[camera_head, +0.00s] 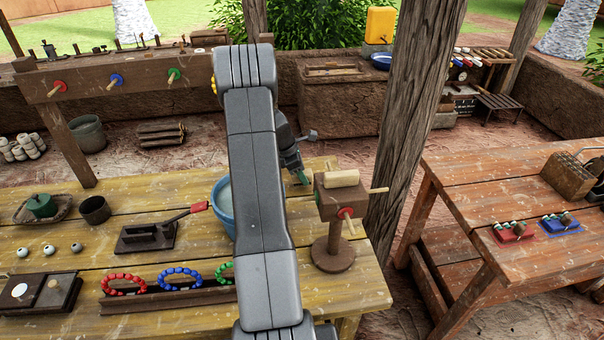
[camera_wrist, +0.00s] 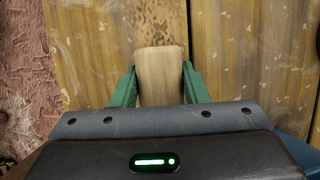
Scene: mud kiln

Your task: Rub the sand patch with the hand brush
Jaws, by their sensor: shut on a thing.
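In the wrist view, my gripper (camera_wrist: 158,70) has its two green fingers closed on either side of a pale wooden block, which looks like the hand brush (camera_wrist: 160,88). The brush's underside is hidden. A speckled brown sand patch (camera_wrist: 160,18) shows on the table planks just beyond the brush's far end. I cannot tell whether the brush touches it. In the head view, my gripper (camera_head: 301,177) is low over the back right of the yellow table (camera_head: 150,192). The brush and patch cannot be made out there, behind my arm and the wooden stand.
A wooden stand (camera_head: 333,222) with pegs is close to the right of my gripper. A blue bucket (camera_head: 222,208) stands to its left, partly behind my arm. A wooden post (camera_head: 418,120) rises behind the table. Bead rings (camera_head: 181,279) lie at the front.

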